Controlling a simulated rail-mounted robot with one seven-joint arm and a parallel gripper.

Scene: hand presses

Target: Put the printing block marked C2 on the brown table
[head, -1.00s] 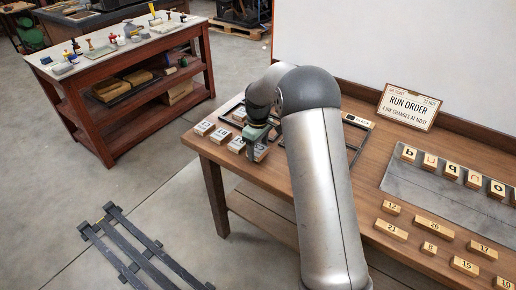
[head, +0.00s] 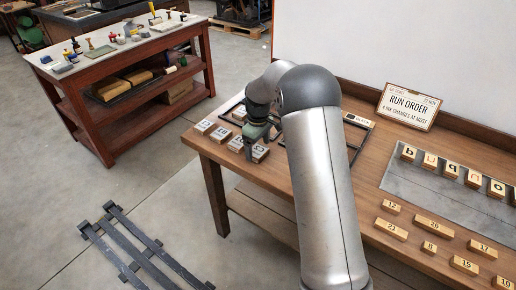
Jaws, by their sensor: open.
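Several small printing blocks with printed labels stand in a row on the near left end of the brown wooden table (head: 290,186). The labels are small; the right-hand block (head: 261,151) seems to read C2, but I cannot be sure. To its left are another block (head: 236,144) and two further blocks (head: 220,133) (head: 204,127). My gripper (head: 252,153) is open and points down at the row, its fingers low beside the right-hand block. The arm and fingers hide part of the row, and I cannot tell whether they touch a block.
A black frame (head: 357,121) lies behind my arm. Numbered wooden pieces (head: 434,226), a grey slab with letter blocks (head: 400,181) and a run order sign (head: 409,106) are to the right. A red-brown bench (head: 98,75) with a pale, cluttered top stands back left.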

